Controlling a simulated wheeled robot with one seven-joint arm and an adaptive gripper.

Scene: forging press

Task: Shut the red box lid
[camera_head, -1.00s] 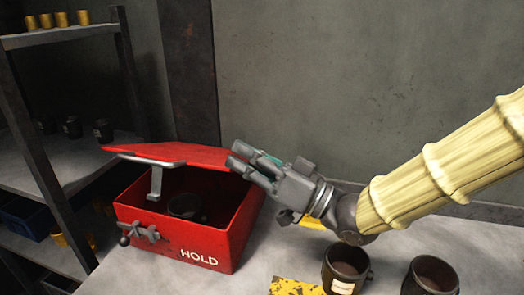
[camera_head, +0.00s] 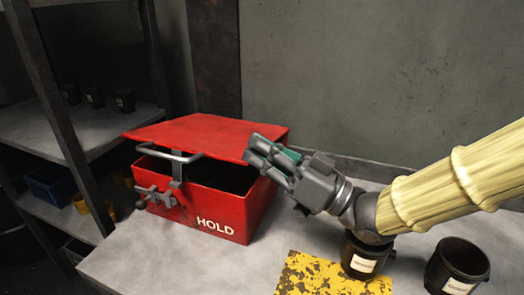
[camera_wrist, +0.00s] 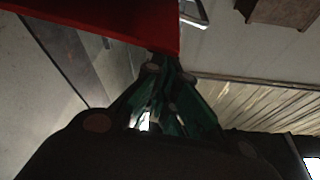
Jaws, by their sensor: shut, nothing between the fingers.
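The red box (camera_head: 225,207) with HOLD on its front stands on the grey table. Its red lid (camera_head: 205,137) is partly open, tilted above the box, with a dark gap at the front. A grey handle and latch hang from the lid's front edge; a grey clamp (camera_head: 155,197) sits on the box front. My gripper (camera_head: 256,148) is shut and empty at the lid's right edge; whether it touches is unclear. In the wrist view the red lid (camera_wrist: 110,22) fills the top left, close to the fingertips (camera_wrist: 162,65). The box inside is mostly hidden.
A dark labelled cup (camera_head: 362,262) stands under my wrist, and another dark cup (camera_head: 457,268) is to its right. A yellow worn plate (camera_head: 325,275) lies at the table's front. A metal shelf (camera_head: 90,130) stands at left. A wall is behind.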

